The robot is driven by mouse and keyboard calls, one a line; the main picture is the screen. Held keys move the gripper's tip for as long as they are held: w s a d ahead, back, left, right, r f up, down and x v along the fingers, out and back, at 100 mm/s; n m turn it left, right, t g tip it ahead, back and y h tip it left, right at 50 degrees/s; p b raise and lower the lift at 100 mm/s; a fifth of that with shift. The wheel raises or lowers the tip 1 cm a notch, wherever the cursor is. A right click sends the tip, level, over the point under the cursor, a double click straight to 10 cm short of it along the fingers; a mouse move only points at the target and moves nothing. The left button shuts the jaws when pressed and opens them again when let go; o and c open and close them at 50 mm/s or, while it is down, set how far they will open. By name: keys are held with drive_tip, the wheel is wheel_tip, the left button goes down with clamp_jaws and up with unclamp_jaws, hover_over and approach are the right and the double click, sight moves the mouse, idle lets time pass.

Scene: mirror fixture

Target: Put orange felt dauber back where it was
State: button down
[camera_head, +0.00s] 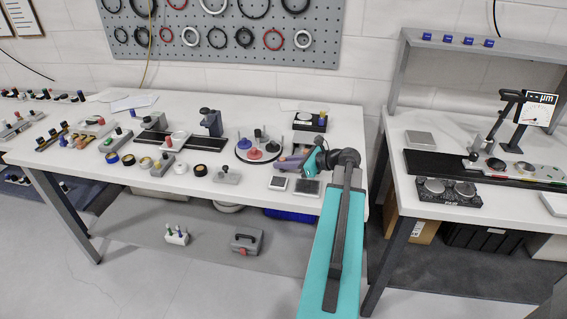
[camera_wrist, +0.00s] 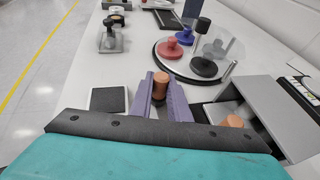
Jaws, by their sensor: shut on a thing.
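My gripper (camera_wrist: 160,92) has purple fingers and is shut on the orange felt dauber (camera_wrist: 160,84), a small upright orange-brown cylinder between the fingertips. Its lower end is hidden by the fingers. In the head view my gripper (camera_head: 288,161) is just right of a round turntable (camera_head: 241,156).
A second orange knob (camera_wrist: 233,121) shows right of my fingers, beside a grey box (camera_wrist: 245,100). A dark square pad (camera_wrist: 108,100) lies left. A small clamp-like fixture (camera_head: 227,175) stands left of my gripper. The white table's front strip is partly clear.

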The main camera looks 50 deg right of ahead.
drive_tip(key=shift+f, duration=0.15)
drive_tip(key=c, duration=1.7)
unclamp_jaws()
drive_tip(key=b+v, duration=0.1)
drive_tip(key=v, duration=1.1)
drive_tip(key=shift+r+b, duration=0.2)
drive_tip(key=shift+b, duration=0.15)
